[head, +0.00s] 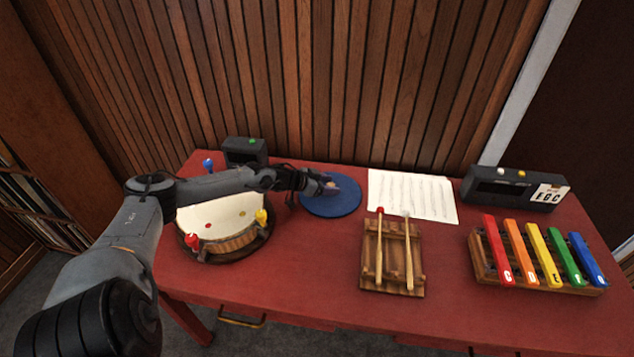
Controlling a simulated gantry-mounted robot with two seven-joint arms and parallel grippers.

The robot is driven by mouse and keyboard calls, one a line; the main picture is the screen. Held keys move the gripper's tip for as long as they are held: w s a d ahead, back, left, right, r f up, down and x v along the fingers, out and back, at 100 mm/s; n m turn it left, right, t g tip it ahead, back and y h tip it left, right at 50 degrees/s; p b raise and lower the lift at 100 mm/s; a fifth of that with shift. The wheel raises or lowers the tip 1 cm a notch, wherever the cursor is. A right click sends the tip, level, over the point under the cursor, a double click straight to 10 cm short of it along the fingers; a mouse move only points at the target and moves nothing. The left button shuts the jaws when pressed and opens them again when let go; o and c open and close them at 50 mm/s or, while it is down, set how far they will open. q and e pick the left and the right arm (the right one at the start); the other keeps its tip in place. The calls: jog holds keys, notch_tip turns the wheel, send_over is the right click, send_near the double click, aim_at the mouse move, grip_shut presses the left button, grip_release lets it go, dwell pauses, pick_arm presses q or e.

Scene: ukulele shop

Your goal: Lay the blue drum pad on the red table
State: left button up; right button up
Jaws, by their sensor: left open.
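The blue drum pad (338,207), a flat round disc, lies on the red table (320,260) behind the wooden stand with mallets. My left gripper (325,186) is open over the far left part of the pad and hides a bit of it. I cannot tell whether the fingers touch the pad. My left arm reaches in from the left, passing over a round drum (225,222) with a white head. My right gripper is not in view.
A wooden stand (393,287) holds two mallets. A coloured xylophone (535,256) is at the right. White sheet music (412,194) lies right of the pad. Dark boxes stand at the back left (246,150) and back right (510,190). The front middle-left of the table is clear.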

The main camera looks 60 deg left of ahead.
pick_arm(q)
jog(key=shift+p+v, duration=2.05)
jog(key=shift+v, duration=1.2)
jog(key=shift+r, duration=0.1)
